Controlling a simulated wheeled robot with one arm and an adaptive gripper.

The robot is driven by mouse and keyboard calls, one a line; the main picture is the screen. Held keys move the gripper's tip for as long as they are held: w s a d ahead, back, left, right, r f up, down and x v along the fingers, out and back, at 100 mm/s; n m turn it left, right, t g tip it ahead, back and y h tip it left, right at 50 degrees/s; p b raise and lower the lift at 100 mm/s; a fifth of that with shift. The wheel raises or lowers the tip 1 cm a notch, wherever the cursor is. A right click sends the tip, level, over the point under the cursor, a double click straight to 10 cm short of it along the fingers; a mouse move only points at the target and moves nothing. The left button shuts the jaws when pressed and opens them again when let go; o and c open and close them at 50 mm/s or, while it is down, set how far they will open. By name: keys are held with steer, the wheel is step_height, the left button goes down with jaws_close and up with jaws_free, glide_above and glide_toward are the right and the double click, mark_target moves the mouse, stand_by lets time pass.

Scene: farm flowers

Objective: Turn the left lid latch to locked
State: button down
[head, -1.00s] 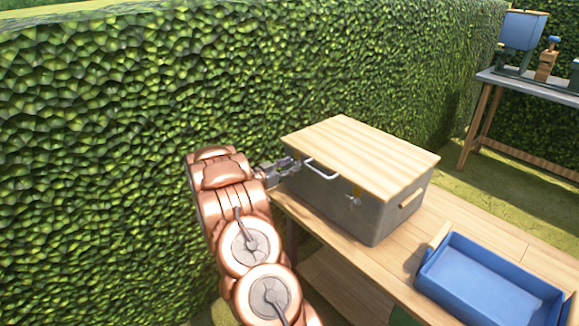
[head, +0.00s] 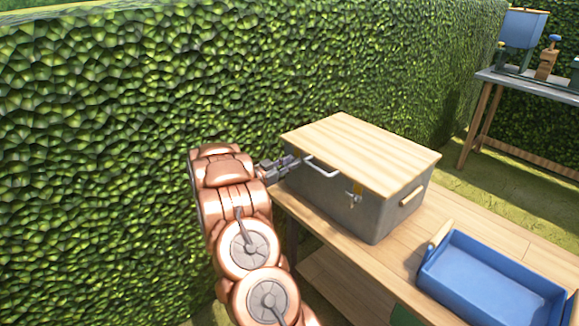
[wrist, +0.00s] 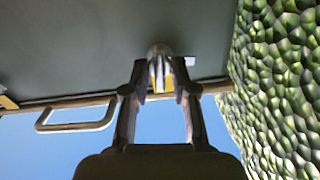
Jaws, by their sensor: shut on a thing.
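A grey box (head: 335,202) with a pale wooden lid (head: 362,152) stands on a wooden bench. My gripper (head: 288,163) is at the left end of the box's front face, just below the lid edge. In the wrist view my gripper (wrist: 160,88) has its two fingers on either side of the left lid latch (wrist: 159,55), a small metal piece with yellow beside it. The fingers are shut on it. In the head view this latch is hidden behind my gripper.
A metal handle (head: 322,168) juts from the lid's front edge, close to the right of my gripper; it also shows in the wrist view (wrist: 75,120). A blue tray (head: 490,285) sits on the bench (head: 415,235) at right. A tall hedge (head: 120,150) stands close at left.

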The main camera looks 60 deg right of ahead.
steer(key=shift+s+f+m+b, duration=0.1)
steer(key=shift+f+m+b, duration=0.05)
steer(key=shift+m+b, duration=2.75)
steer(key=shift+s+f+m+b, duration=0.1)
steer(key=shift+m+b, duration=2.45)
steer(key=shift+b, duration=0.5)
steer(key=shift+s+f+m+b, duration=0.1)
steer(key=shift+f+m+b, duration=0.05)
steer(key=shift+m+b, duration=2.75)
steer(key=shift+w+r, duration=0.1)
steer(key=c, duration=1)
jaws_free()
steer(key=shift+a, duration=0.1)
steer(key=v, duration=1.1)
steer(key=shift+w+a+r, duration=0.1)
steer(key=shift+a, duration=0.3)
